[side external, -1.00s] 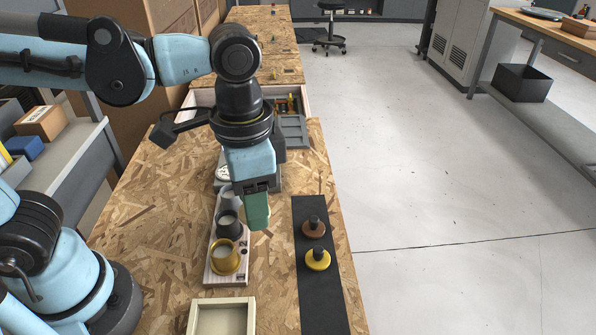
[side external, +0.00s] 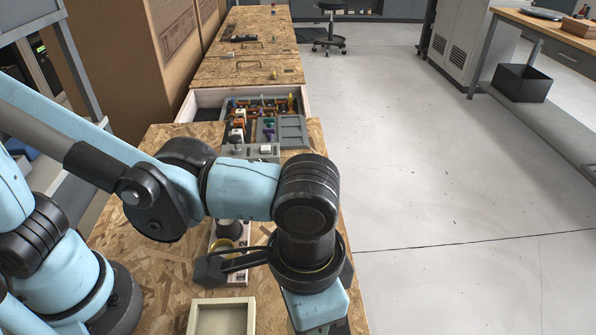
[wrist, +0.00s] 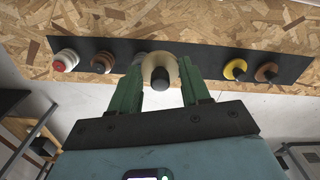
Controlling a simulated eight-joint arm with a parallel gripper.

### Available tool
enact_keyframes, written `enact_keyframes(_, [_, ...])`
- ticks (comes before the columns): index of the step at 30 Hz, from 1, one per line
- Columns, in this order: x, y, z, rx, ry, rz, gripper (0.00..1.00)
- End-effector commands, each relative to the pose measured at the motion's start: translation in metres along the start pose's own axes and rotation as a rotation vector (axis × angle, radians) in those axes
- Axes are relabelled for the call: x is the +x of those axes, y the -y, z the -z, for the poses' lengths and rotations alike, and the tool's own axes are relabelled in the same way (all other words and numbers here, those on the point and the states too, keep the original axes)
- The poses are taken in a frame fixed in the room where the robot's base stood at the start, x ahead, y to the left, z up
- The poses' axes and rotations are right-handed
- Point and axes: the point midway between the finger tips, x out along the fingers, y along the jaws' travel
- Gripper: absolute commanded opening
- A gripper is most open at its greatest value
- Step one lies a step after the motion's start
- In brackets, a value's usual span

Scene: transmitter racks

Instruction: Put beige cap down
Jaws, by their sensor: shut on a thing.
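In the wrist view, my gripper (wrist: 160,76) has its green fingers shut on the beige cap (wrist: 154,62), a round disc with a black knob. The cap is over the black strip (wrist: 206,60), between other caps; I cannot tell whether it touches the strip. In the side view, my wrist hides the fingers, the beige cap and most of the strip.
On the strip are a yellow cap (wrist: 235,69), an orange-brown cap (wrist: 266,72), a brown cap (wrist: 102,62) and a white cap with a red top (wrist: 65,60). A cream tray (side external: 249,318) stands on the chipboard bench (side external: 160,265), left of my gripper.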

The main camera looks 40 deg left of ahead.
Motion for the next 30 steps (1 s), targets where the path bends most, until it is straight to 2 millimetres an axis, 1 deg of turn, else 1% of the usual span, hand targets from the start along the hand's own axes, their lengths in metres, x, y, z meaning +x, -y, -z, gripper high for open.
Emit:
enact_keyframes(1, [0.007,0.009,0.009,-0.007,0.0,0.0,0.18])
enact_keyframes(6, [0.028,0.032,0.034,-0.005,0.0,0.0,0.18])
enact_keyframes(9, [0.036,0.042,0.044,-0.002,0.0,0.0,0.18])
enact_keyframes(12, [0.041,0.047,0.05,-0.001,0.0,0.0,0.18])
enact_keyframes(17, [0.05,0.049,0.052,0.002,0.0,0.0,0.18])
enact_keyframes(21, [0.068,0.049,0.052,0.002,0.0,0.0,0.18])
enact_keyframes(24, [0.078,0.049,0.051,0.002,0.0,0.0,0.18])
enact_keyframes(27, [0.082,0.049,0.051,0.002,0.0,0.0,0.18])
enact_keyframes(30, [0.083,0.049,0.051,0.001,0.0,0.0,0.18])
